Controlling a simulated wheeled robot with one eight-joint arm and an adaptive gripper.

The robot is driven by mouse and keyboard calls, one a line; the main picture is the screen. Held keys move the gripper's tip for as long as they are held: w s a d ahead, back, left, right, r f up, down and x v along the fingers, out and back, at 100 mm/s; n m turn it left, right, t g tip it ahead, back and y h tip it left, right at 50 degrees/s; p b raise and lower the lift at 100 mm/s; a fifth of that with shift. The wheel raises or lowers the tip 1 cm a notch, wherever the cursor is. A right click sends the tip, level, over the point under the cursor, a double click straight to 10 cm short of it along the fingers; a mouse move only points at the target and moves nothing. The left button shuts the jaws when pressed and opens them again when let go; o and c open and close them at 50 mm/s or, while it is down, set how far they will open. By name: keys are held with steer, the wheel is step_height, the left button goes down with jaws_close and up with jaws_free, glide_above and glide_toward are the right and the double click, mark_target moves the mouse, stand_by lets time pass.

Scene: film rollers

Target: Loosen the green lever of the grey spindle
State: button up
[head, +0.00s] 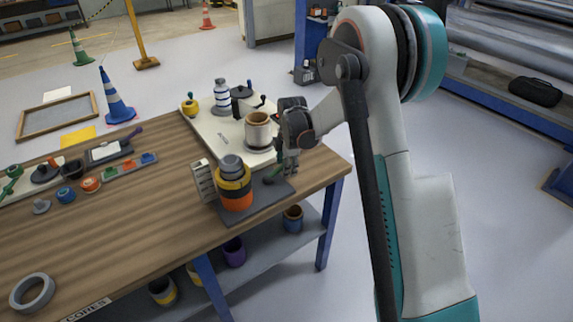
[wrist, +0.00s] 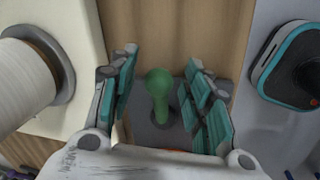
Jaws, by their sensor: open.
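The green lever (wrist: 160,95) has a round knob and a stem and rises from a dark grey base plate (wrist: 150,132) in the wrist view. My gripper (wrist: 163,72) is open, with one finger to each side of the lever and visible gaps between. In the head view my gripper (head: 290,168) is at the right end of the bench, beside the plate (head: 262,202). A grey cylinder (head: 231,163), which looks like the spindle, stands there inside yellow and orange rolls (head: 236,196). The lever's joint to the spindle is hidden in the wrist view.
A white board (head: 208,125) behind carries a pale roll (head: 258,134), which is close on the left in the wrist view (wrist: 25,88). A white slotted block (head: 203,180) stands left of the yellow and orange rolls.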

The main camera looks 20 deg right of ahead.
step_height(320, 180, up, 12)
steer(key=s, duration=0.2)
steer(key=shift+s, duration=0.2)
stand_by(0.5)
steer(key=s+a+r+m+t, duration=0.15)
steer(key=s+r+m, duration=0.45)
steer(key=s, duration=0.6)
steer(key=s+a+r+m+t, duration=0.1)
steer(key=s+r+m+t, duration=0.1)
steer(key=s+r+m, duration=0.75)
steer(key=s+f+m, duration=0.1)
steer(key=s+f, duration=0.1)
steer(key=s, duration=0.4)
steer(key=s+f+m+t, duration=0.1)
steer(key=s+f+m, duration=0.1)
steer(key=s, duration=0.4)
steer(key=shift+s+a+f, duration=0.15)
steer(key=shift+a+f, duration=0.15)
steer(key=shift+f, duration=0.5)
